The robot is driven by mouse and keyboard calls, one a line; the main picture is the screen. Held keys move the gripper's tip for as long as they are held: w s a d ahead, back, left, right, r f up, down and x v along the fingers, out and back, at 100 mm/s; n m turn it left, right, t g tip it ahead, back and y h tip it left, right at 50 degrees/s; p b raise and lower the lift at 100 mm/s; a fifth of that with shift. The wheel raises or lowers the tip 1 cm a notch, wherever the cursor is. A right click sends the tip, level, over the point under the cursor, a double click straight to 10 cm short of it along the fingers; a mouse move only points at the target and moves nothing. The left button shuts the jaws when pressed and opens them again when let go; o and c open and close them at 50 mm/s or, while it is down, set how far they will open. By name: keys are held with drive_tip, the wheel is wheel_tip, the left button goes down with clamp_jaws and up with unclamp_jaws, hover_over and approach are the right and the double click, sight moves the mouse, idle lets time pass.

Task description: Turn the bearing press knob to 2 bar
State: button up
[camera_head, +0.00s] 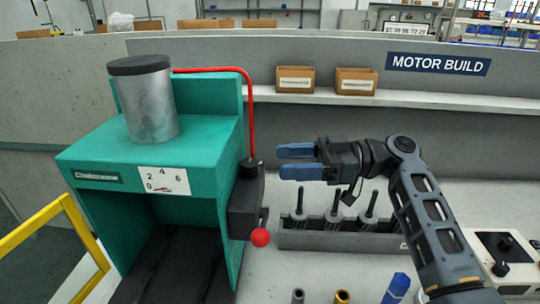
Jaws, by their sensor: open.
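The teal bearing press (205,150) stands at the left with a grey cylinder (150,105) on top. Its white dial plate (163,181) reads 0, 2, 4, 6; a small reddish needle shows low on it, its exact reading too small to tell. A black valve block (246,205) on its right side carries a black knob-like cap (249,168), where a red hose ends, and a red ball handle (260,237). I cannot tell which is the pressure knob. My gripper (282,162) is open and empty, its blue fingers pointing left, right of the cap and apart from it in the picture.
A grey rack (310,240) with several dark shafts stands below my arm. A control box (505,262) with black knobs is at far right. Small parts and a blue piece (397,288) lie in front. Two cardboard boxes (295,79) sit on the back shelf.

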sight(256, 166)
drive_tip(key=shift+s+a+p, duration=0.2)
drive_tip(key=shift+a+p, duration=0.1)
drive_tip(key=shift+a, duration=1.05)
drive_tip(key=shift+s+a+p, duration=0.15)
drive_tip(key=shift+a+p, duration=0.15)
drive_tip(key=shift+a, duration=1.05)
drive_tip(key=shift+c, duration=0.3)
drive_tip(key=c, duration=1)
drive_tip(key=shift+t, duration=0.3)
drive_tip(key=m+t, duration=0.2)
drive_tip(key=t, duration=0.1)
drive_tip(key=s+m+t+b, duration=0.1)
drive_tip(key=m+t, duration=0.1)
drive_tip(key=t, duration=0.1)
drive_tip(key=shift+s+f+m+t, duration=0.1)
drive_tip(key=shift+s+m+t, duration=0.05)
drive_tip(key=shift+m+t, duration=0.15)
drive_tip(key=shift+s+a+m+t+h, duration=0.2)
drive_tip(key=shift+m+t+h, duration=0.8)
drive_tip(key=shift+t, duration=0.5)
drive_tip(key=shift+s+a+m+t+h, duration=0.15)
drive_tip(key=shift+m+t+h, duration=0.65)
drive_tip(key=shift+m+t, duration=0.55)
drive_tip(key=shift+d+t, duration=0.1)
drive_tip(key=shift+t, duration=0.25)
